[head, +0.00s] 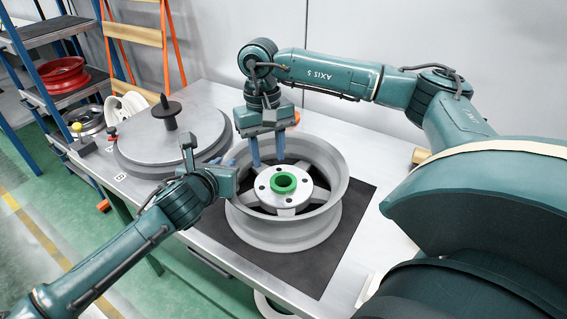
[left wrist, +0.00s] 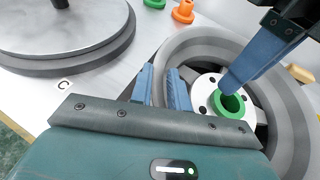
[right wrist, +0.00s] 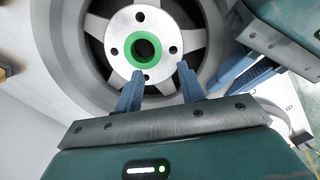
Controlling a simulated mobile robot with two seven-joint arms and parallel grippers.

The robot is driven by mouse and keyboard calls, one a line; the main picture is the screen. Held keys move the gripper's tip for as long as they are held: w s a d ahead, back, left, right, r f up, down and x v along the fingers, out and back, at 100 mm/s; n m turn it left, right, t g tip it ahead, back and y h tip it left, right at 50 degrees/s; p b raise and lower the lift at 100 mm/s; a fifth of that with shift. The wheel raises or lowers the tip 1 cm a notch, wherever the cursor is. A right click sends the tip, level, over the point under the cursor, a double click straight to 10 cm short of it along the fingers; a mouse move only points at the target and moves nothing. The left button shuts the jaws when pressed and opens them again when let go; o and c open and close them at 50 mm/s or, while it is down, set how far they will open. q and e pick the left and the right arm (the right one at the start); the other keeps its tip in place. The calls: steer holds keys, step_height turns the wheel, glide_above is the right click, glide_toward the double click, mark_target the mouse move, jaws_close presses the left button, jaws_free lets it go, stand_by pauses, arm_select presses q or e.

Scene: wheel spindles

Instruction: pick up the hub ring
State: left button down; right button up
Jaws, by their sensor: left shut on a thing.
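The green hub ring (head: 284,182) sits at the centre of the pale hub disc of the grey wheel (head: 290,239), which lies flat on a dark mat (head: 333,262). The ring also shows in the left wrist view (left wrist: 229,113) and the right wrist view (right wrist: 131,60). My left gripper (head: 229,166) is at the wheel's left rim, its fingers (left wrist: 161,78) closed on the rim. My right gripper (head: 268,163) is open and empty above the wheel. In the right wrist view its fingers (right wrist: 160,82) stand apart, just short of the ring.
A round grey turntable (head: 150,150) with a dark upright post (head: 167,108) stands left of the wheel. An orange ring (left wrist: 183,12) and another green ring (left wrist: 154,3) lie behind the wheel. A shelf with a red rim (head: 62,76) is at the far left.

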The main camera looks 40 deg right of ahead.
mark_target(275, 184)
steer(key=shift+s+a+f, duration=0.1)
steer(key=shift+s+f, duration=0.25)
steer(key=shift+f, duration=0.75)
steer(key=shift+s+f, duration=0.35)
steer(key=shift+f, duration=0.7)
steer(key=shift+s+a+f, duration=0.1)
steer(key=shift+s+f, duration=0.25)
steer(key=shift+f, duration=0.75)
steer(key=shift+d, duration=0.1)
